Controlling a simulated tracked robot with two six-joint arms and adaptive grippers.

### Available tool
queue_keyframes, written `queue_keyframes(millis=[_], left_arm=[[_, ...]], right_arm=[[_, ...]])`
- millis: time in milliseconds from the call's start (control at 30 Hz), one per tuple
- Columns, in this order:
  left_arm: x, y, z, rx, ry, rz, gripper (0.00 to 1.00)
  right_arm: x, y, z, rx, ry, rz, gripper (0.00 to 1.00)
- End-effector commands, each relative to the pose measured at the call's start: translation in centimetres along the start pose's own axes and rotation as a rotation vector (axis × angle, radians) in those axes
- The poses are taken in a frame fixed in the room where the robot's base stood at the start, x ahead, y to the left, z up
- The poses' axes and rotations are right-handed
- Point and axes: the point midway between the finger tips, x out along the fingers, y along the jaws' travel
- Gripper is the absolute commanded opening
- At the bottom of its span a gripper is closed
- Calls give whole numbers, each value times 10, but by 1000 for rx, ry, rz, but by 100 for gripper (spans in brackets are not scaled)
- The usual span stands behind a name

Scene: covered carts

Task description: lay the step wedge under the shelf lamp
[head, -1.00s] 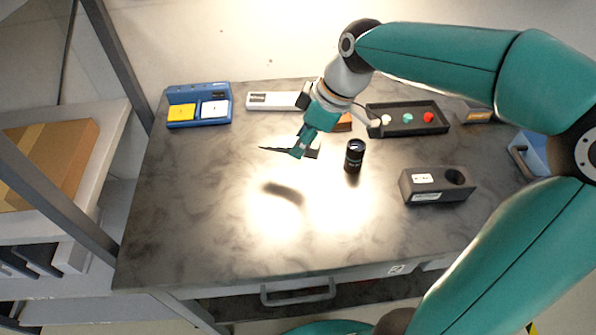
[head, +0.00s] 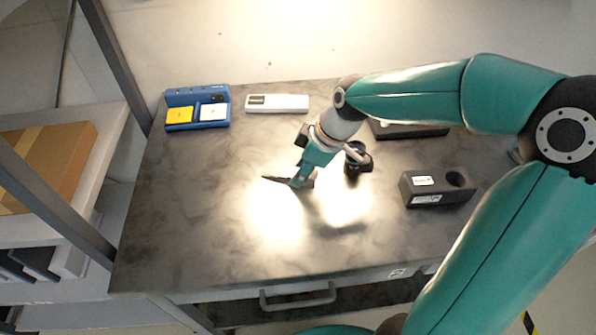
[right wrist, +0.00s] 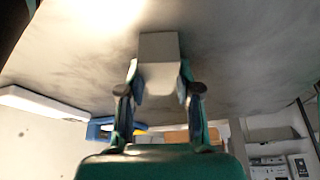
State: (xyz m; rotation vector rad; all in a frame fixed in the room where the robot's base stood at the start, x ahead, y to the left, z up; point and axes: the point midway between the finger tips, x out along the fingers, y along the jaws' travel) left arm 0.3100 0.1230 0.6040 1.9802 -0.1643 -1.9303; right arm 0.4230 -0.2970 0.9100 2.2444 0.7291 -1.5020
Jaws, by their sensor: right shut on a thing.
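My right gripper (head: 302,181) is shut on the step wedge (head: 275,180), which looks like a thin dark strip pointing left in the head view. In the right wrist view the wedge is a pale grey block (right wrist: 159,58) between the two fingers (right wrist: 160,97). The gripper and wedge are low over the cart top, at the far edge of the bright light pools. A shadow lies just in front of the gripper. I cannot tell whether the wedge touches the surface. The shelf lamp itself is not visible, only its light on the top. My left gripper is not in view.
A black cylinder (head: 354,168) stands close right of the gripper, partly hidden by it. A dark block with a hole (head: 410,190) is farther right. A blue holder (head: 169,117), a white device (head: 290,103) and a half-hidden black tray (head: 440,131) line the back. The left and front are clear.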

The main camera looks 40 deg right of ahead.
Motion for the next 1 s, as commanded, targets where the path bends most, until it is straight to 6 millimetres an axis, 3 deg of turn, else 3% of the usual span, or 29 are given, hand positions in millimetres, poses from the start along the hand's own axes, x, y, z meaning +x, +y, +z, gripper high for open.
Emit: queue_keyframes(millis=[33,167,567,767,1000], left_arm=[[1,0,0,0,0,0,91],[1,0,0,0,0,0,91],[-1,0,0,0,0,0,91],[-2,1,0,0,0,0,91],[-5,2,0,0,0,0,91]], right_arm=[[1,0,0,0,0,0,36],[1,0,0,0,0,0,58],[-3,0,-1,-1,1,1,58],[-30,1,-2,-1,3,4,58],[-79,1,-2,-1,4,5,58]])
